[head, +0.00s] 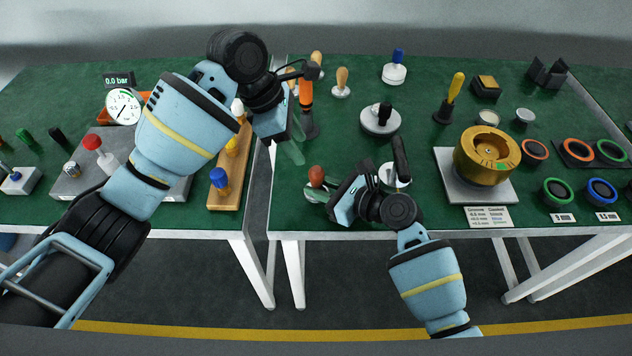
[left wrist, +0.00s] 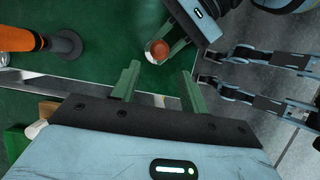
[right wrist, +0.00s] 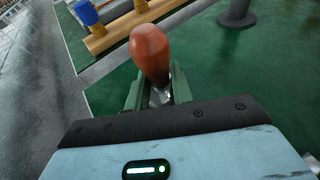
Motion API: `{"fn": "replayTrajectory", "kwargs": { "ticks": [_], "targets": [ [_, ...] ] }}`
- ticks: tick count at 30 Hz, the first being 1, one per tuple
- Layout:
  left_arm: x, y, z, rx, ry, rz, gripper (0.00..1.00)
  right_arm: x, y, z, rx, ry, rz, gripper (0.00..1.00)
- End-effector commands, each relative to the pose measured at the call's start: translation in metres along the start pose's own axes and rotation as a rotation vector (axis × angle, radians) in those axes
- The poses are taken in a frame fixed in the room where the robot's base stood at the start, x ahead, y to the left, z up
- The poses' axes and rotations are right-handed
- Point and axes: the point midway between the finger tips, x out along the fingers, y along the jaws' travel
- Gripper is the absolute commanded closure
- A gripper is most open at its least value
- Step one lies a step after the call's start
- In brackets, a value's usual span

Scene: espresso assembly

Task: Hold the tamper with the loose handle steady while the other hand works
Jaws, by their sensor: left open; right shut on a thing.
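The tamper with a reddish-brown handle (head: 316,177) is at the front left of the right-hand green table. The handle (right wrist: 150,52) stands up above the fingers and leans slightly left in the right wrist view. My left gripper (head: 294,140) is open and empty, above and behind the tamper. In the left wrist view, the handle top (left wrist: 158,50) shows beyond and between the left fingers (left wrist: 158,85), apart from them.
An orange-handled tamper (head: 307,98) stands behind my left gripper. A wooden rack with coloured handles (head: 240,176) lies on the left table, across a narrow gap. A silver disc with a black knob (head: 380,121) and a brass cylinder (head: 487,158) stand to the right.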

Motion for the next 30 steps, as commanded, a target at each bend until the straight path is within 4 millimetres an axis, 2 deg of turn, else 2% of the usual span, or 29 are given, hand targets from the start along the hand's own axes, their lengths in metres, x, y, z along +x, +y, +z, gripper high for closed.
{"fn": "replayTrajectory", "kwargs": {
  "ticks": [1, 5, 10, 24, 30],
  "targets": [
    [0.002, -0.001, 0.000, -0.002, 0.001, -0.003, 0.55, 0.000, 0.003, -0.012, 0.006, 0.021, 0.008, 0.89],
    [0.003, 0.000, -0.001, -0.002, 0.001, -0.003, 0.55, 0.000, 0.003, -0.012, 0.006, 0.021, 0.008, 0.89],
    [0.015, 0.000, -0.001, -0.002, 0.000, -0.003, 0.55, 0.000, 0.003, -0.012, 0.006, 0.021, 0.008, 0.89],
    [0.074, -0.001, -0.001, -0.003, -0.001, -0.005, 0.55, 0.000, 0.003, -0.012, 0.006, 0.021, 0.008, 0.89],
    [0.092, 0.000, -0.001, -0.002, -0.001, -0.002, 0.55, 0.000, 0.003, -0.012, 0.006, 0.021, 0.008, 0.89]
  ]
}}
